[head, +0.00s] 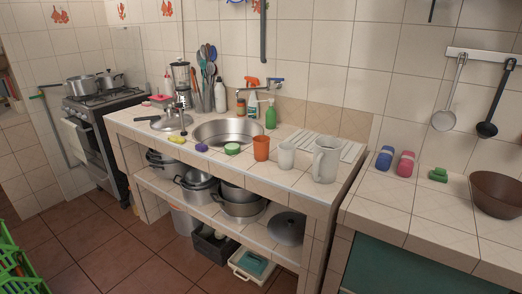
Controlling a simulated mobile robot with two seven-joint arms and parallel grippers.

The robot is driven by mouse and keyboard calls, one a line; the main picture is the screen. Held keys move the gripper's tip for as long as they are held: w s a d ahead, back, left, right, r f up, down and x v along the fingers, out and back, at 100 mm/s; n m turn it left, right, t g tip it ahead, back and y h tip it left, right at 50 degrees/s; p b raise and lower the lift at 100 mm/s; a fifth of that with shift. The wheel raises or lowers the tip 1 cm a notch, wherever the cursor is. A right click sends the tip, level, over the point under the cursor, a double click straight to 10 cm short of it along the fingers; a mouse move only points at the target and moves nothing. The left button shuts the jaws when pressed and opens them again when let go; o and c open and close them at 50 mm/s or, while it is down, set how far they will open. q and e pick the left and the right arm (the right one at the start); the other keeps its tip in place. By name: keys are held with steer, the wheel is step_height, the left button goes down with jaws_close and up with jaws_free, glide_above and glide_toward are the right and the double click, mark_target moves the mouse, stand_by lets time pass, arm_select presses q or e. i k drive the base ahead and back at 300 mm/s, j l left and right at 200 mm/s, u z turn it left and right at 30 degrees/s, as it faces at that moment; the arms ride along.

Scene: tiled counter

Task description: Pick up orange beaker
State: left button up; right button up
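The orange beaker (261,148) stands upright on the tiled counter (252,173), just right of the round sink (229,131). A white cup (286,156) stands close to its right, and a larger white pitcher (326,160) stands further right. A small green-and-white round item (232,149) lies to the beaker's left. Neither of my grippers shows in the head view.
A green bottle (270,114) and a spray bottle (252,98) stand behind the sink. A ribbed draining area (318,143) lies behind the cups. A brown bowl (497,193) sits on the right counter. Pots stand on the shelf below. The counter's front strip is mostly clear.

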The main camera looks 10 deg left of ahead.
mark_target(261, 149)
steer(key=i+l+u, duration=0.3)
steer(key=i, duration=0.25)
steer(key=i+l+u, duration=0.3)
steer(key=i+l, duration=0.1)
steer(key=i, duration=0.1)
